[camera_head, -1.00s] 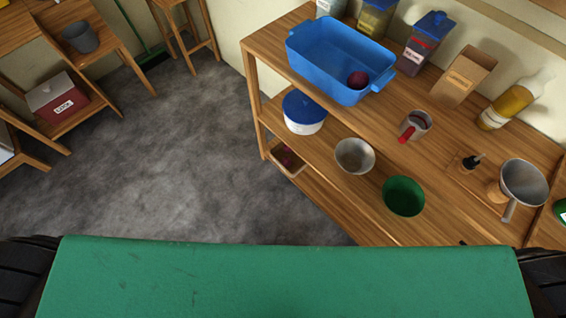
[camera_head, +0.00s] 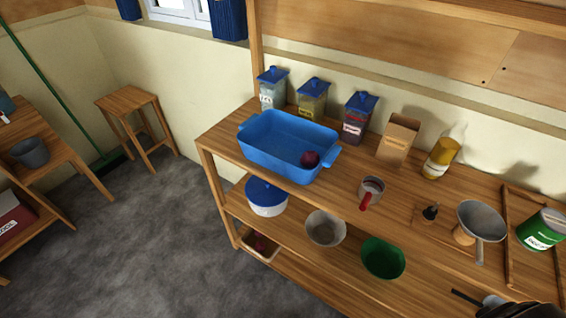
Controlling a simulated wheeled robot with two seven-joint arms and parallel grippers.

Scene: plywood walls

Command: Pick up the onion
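A round dark-red onion (camera_head: 310,159) lies inside the blue tub (camera_head: 262,150), near the tub's right end. The tub stands on the top shelf of the wooden rack (camera_head: 222,138), open at the top. The onion is apart from the other things on the shelf.
Three blue-lidded jars (camera_head: 312,100), a carton (camera_head: 397,140) and a bottle (camera_head: 441,158) stand behind the tub. A mug (camera_head: 371,192) and funnel (camera_head: 481,220) are to its right. Bowls (camera_head: 383,258) sit below.

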